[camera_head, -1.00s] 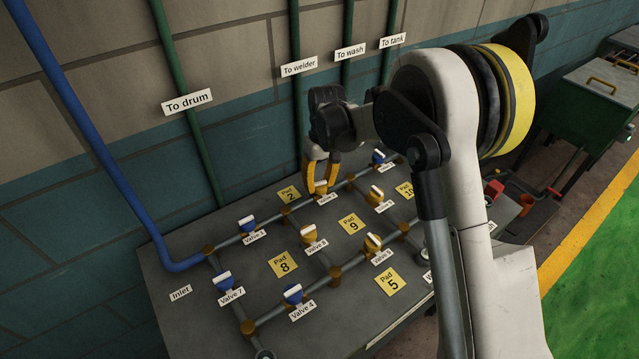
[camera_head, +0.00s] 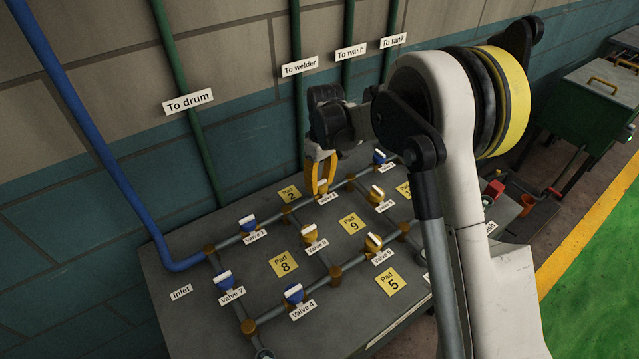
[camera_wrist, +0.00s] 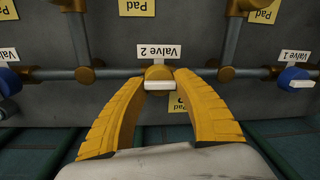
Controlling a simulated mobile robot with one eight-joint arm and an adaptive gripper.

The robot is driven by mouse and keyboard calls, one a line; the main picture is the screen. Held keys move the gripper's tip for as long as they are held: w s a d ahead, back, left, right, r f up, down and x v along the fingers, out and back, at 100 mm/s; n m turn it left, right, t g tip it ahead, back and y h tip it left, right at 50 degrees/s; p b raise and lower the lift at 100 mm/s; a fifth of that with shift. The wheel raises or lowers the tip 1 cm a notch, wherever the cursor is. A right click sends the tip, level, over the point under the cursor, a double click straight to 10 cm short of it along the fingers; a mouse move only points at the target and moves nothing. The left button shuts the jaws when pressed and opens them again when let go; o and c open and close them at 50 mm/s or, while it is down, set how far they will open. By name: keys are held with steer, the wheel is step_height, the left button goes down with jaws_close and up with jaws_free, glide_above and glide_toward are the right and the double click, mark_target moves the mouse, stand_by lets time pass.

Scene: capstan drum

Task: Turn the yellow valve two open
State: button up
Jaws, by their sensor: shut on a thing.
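Valve 2 (camera_wrist: 156,74) has a yellow body with a white bar across it. The bar lies about parallel to the pipe in the wrist view. The valve also shows in the head view (camera_head: 322,189), with its label just below. My gripper (camera_wrist: 160,74) has two yellow fingers shut on this valve, one on each side of its knob. In the head view my gripper (camera_head: 320,184) reaches down from above onto it, and the fingers hide part of the valve.
Blue-knobbed valve 1 (camera_head: 249,225) is on the same pipe, to the left. A yellow-knobbed valve (camera_head: 309,233) stands in front of valve 2. Yellow pad plates lie between the pipes. Green pipes (camera_head: 298,100) rise close behind my gripper along the wall.

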mark_target(322, 182)
steer(key=o, duration=1.2)
steer(key=shift+w+d, duration=0.1)
step_height(322, 182, up, 12)
steer(key=shift+w+d, duration=0.3)
